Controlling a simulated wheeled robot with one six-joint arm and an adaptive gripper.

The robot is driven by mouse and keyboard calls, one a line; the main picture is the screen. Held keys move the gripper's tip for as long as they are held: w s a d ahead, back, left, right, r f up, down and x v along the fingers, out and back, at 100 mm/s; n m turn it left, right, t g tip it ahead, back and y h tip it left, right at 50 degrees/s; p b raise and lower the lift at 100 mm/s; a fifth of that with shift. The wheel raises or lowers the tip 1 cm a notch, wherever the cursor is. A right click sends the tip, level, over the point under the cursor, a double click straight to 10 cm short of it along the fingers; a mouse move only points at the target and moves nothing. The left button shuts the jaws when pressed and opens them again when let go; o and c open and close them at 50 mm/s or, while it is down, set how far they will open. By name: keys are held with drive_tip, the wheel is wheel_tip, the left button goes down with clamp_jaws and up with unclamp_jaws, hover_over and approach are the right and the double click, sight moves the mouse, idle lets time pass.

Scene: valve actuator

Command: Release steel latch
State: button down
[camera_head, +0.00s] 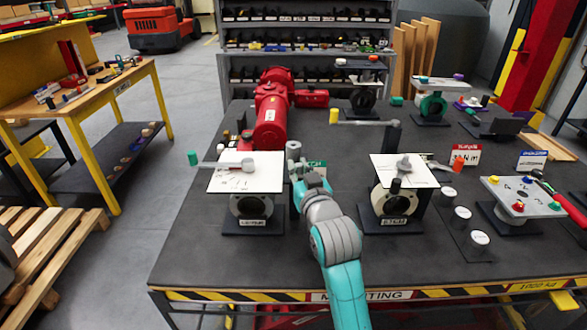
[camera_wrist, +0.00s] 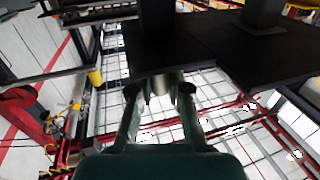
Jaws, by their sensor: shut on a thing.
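My gripper (camera_wrist: 160,92) shows in the wrist view with its two dark fingers on either side of a small grey metal part (camera_wrist: 159,84), shut on it below the edge of a dark plate. I cannot tell for sure that this part is the steel latch. In the head view my arm reaches up between two white-plated valve stands, and its fingertips cannot be made out. The left white plate (camera_head: 235,183) bears a grey lever (camera_head: 225,165) with a green end. The right white plate (camera_head: 385,175) bears a grey metal fitting (camera_head: 403,167).
A red actuator (camera_head: 271,115) lies behind my arm. A lever with a yellow end (camera_head: 333,116) stands beyond; a yellow end (camera_wrist: 95,77) also shows in the wrist view. Small white-topped cylinders (camera_head: 462,215) and a grey button plate (camera_head: 522,197) are at right. The bench's front left is clear.

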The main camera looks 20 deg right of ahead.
drive_tip(key=shift+d, duration=0.15)
drive_tip(key=c, duration=1.1)
unclamp_jaws()
drive_tip(key=shift+d, duration=0.1)
drive_tip(key=s, duration=1.2)
drive_tip(key=shift+a, duration=0.35)
drive_tip(key=shift+f, duration=0.1)
